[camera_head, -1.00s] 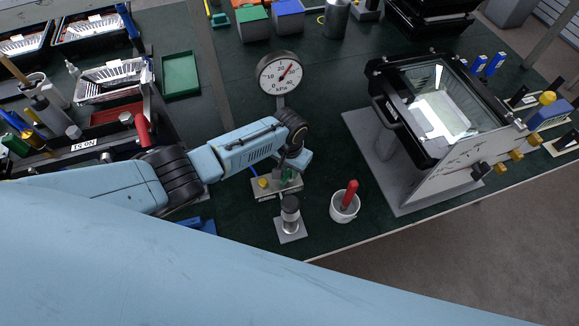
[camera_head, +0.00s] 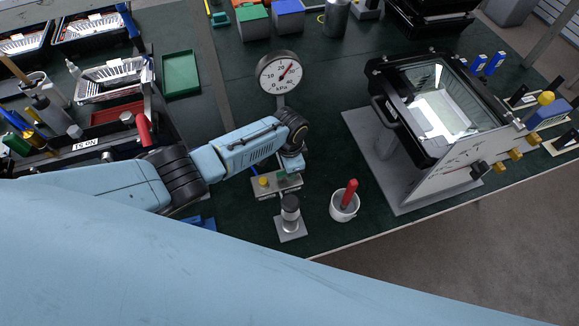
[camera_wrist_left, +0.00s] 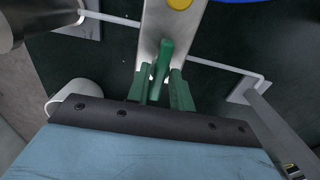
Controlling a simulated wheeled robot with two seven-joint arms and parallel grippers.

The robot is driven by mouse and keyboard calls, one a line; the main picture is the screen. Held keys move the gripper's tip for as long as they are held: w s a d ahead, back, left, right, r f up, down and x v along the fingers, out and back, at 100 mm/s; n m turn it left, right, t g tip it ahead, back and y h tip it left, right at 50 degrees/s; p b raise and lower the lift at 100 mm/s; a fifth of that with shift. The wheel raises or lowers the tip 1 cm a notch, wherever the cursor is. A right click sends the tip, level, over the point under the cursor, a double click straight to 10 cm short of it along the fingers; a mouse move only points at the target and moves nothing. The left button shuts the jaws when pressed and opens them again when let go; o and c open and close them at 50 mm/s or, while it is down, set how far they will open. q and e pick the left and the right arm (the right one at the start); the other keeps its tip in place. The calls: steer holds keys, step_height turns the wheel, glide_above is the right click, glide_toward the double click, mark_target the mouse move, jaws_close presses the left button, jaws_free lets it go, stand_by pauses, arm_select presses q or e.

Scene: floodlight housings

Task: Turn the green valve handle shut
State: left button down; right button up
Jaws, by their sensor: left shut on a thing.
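The green valve handle (camera_wrist_left: 162,62) shows in the left wrist view, over a pale metal valve block (camera_wrist_left: 153,28). My left gripper (camera_wrist_left: 160,92) has its two green fingers on either side of the handle and is shut on it. In the head view my left gripper (camera_head: 291,162) is at the valve block (camera_head: 287,184), and the wrist hides most of the handle there. A yellow knob (camera_head: 263,182) sits on the block's left end. My right gripper is not in view.
A pressure gauge (camera_head: 280,73) stands behind the valve. A capped cylinder on a plate (camera_head: 290,210) and a white cup with a red-handled tool (camera_head: 344,205) stand in front. A floodlight housing (camera_head: 437,105) is on the right. Green bench top is clear between.

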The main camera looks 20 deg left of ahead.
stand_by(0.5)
arm_select(q)
steer(key=c, duration=1.4)
jaws_free()
steer(key=shift+c, duration=0.2)
step_height(320, 180, up, 14)
steer(key=p, duration=0.2)
steer(key=shift+f, duration=0.25)
